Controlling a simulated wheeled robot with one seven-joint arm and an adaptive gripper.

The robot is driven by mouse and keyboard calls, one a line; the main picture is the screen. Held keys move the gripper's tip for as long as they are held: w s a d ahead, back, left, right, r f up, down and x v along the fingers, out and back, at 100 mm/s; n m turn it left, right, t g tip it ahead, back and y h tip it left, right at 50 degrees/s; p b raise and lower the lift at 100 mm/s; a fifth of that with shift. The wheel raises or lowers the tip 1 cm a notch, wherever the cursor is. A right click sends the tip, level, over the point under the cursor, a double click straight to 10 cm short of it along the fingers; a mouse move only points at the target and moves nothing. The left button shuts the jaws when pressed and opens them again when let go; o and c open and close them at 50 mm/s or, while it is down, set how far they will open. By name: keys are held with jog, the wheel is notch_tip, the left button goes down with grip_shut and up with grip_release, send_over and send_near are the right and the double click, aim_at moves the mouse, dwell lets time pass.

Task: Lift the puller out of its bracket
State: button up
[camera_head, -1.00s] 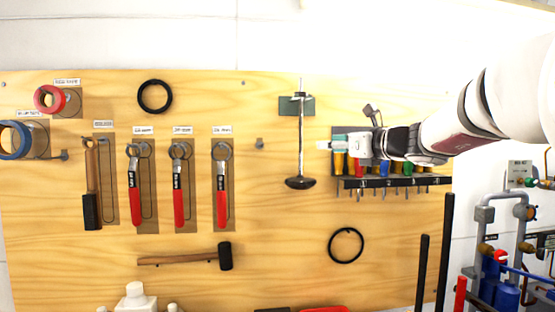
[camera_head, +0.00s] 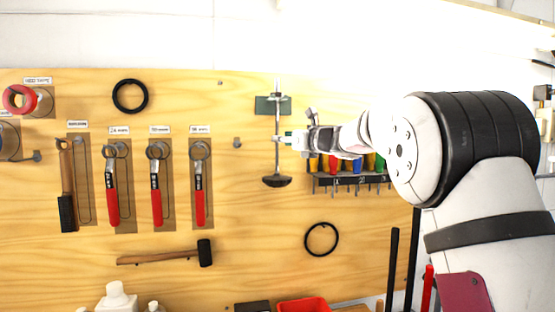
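The puller (camera_head: 277,158) is a thin upright metal rod with a dark round foot at its lower end. It hangs in a dark green bracket (camera_head: 263,105) on the wooden tool board. My gripper (camera_head: 282,139) comes in from the right at the height of the rod's middle, below the bracket. Its fingertips are at the rod in the picture. The view is too small to tell whether they touch it, or how far the fingers are apart.
A rack of coloured-handled screwdrivers (camera_head: 350,180) lies just right of and behind my gripper. A mallet (camera_head: 204,252) and a black ring (camera_head: 321,239) are lower. The board around the puller's foot is bare.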

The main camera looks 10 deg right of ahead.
aim_at(277, 133)
jog(key=x, duration=0.2)
jog(key=shift+w, duration=0.25)
jog(key=shift+a, duration=0.1)
grip_shut()
jog(key=shift+s+r, duration=0.1)
jog(key=shift+r, duration=0.2)
